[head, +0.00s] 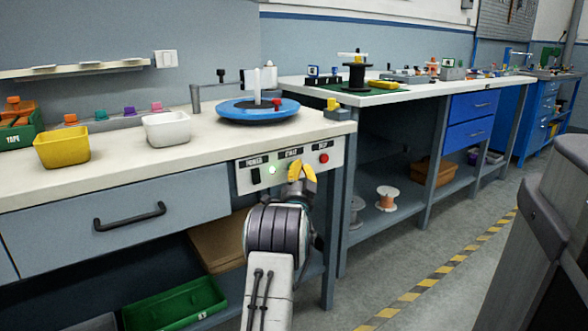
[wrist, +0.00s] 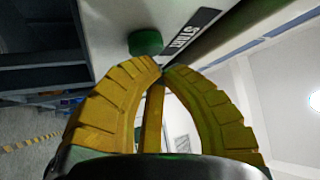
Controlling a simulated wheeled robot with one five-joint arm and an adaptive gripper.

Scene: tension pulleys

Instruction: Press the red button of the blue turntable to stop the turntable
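The blue turntable (head: 232,112) lies on the left white bench, with a white post and a small red piece on it. The control panel (head: 243,185) on the bench front carries POWER, START and STOP labels. The red button (head: 324,158) sits under STOP at the panel's right. My gripper (head: 301,166) is in front of the panel under START, left of the red button. In the wrist view, its yellow fingers (wrist: 160,67) meet at the tips, with no object gripped. A green button (wrist: 146,42) beside the START label is just beyond the tips. The red button is not visible there.
A lit green lamp (head: 271,170) and a black switch (head: 256,176) are left of my gripper. A yellow bin (head: 61,148) and a white bin (head: 167,129) stand on the bench.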

